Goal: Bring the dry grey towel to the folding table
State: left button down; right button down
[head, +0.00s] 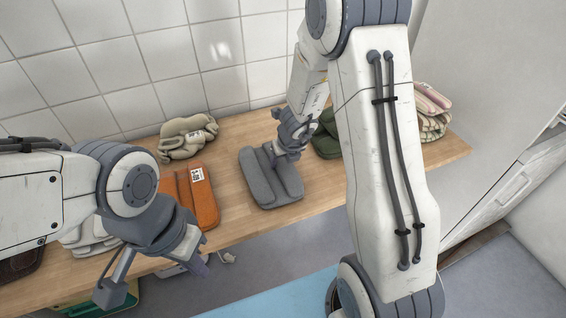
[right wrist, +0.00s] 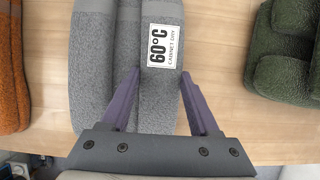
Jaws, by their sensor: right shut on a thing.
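The grey towel (head: 262,188) lies folded on a wooden surface (head: 325,193), which may be the folding table. Its white label reading "60°C cabinet dry" shows in the right wrist view (right wrist: 163,47). My right gripper (head: 283,152) reaches down onto the towel. In the right wrist view its purple fingers (right wrist: 160,92) stand on either side of the labelled fold and are shut on it. The towel seems to rest on the wood still. My left gripper (head: 196,264) hangs empty in front of the wooden edge; its finger gap is hard to make out.
An orange towel (head: 191,196) with a label lies left of the grey one, a beige towel (head: 186,137) behind it. A dark green towel (head: 326,140) is close on the right, partly behind my right arm. Striped towels (head: 431,112) are stacked farther right. A tiled wall stands behind.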

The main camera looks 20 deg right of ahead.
jog(key=shift+f, duration=0.2)
jog(key=shift+c, duration=0.6)
grip_release()
jog(key=shift+r, duration=0.1)
